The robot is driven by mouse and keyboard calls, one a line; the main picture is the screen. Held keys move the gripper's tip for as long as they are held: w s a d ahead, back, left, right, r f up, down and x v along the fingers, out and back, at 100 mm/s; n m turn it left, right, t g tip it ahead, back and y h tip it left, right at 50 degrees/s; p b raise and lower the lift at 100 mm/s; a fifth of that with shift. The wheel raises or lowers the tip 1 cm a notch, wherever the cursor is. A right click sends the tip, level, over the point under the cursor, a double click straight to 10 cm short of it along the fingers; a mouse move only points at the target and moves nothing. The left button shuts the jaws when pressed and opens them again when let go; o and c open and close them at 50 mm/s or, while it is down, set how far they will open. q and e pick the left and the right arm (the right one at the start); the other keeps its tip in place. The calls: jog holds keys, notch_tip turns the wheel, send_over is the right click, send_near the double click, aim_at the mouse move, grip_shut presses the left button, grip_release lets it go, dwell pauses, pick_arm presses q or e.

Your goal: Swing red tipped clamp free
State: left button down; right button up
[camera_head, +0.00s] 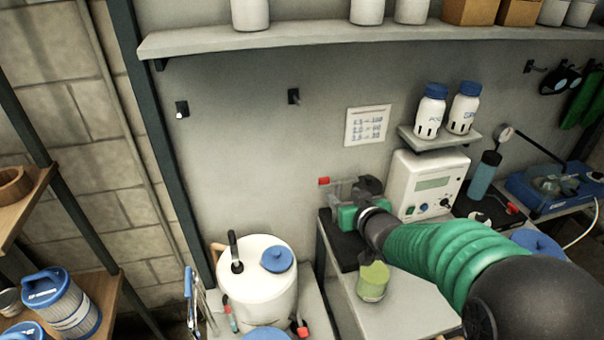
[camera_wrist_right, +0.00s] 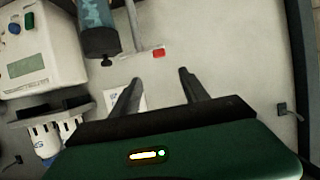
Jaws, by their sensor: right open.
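The clamp's red tip (camera_head: 323,181) shows at the left end of a thin pale bar, near the wall in the head view. In the right wrist view the red tip (camera_wrist_right: 158,53) lies just beyond my fingertips, roughly in line with the gap. The bar runs left from it past a dark-ended blue-grey cylinder (camera_wrist_right: 98,28). My right gripper (camera_head: 341,190) reaches in from the right beside the clamp and hides much of it. In the wrist view its two dark fingers (camera_wrist_right: 159,75) are apart with nothing held between them. My left gripper is not in view.
The white control box (camera_head: 429,185) stands close right of my gripper, with two blue-capped bottles (camera_head: 447,110) on a small shelf above. A white tank (camera_head: 257,277) is lower left. The wall area left of the clamp is mostly bare.

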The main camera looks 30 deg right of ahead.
aim_at(325, 179)
jog(key=x, duration=0.9)
jog(key=p+x, duration=0.1)
jog(key=x, duration=0.4)
jog(key=shift+w+a+f, duration=0.1)
jog(key=shift+w+a, duration=0.05)
jog(key=shift+a, duration=0.1)
jog(key=shift+w+d+f, duration=0.15)
jog(key=shift+w+d, duration=0.1)
jog(key=shift+w, duration=0.1)
jog(key=shift+w+d+f, duration=0.1)
jog(key=shift+d+f, duration=0.1)
jog(key=shift+d, duration=0.1)
jog(key=shift+c, duration=1.4)
jog(key=shift+a, duration=0.2)
jog(key=c, duration=0.7)
grip_shut()
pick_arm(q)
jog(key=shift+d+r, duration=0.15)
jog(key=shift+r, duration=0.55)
pick_arm(e)
jog(key=shift+r, duration=0.1)
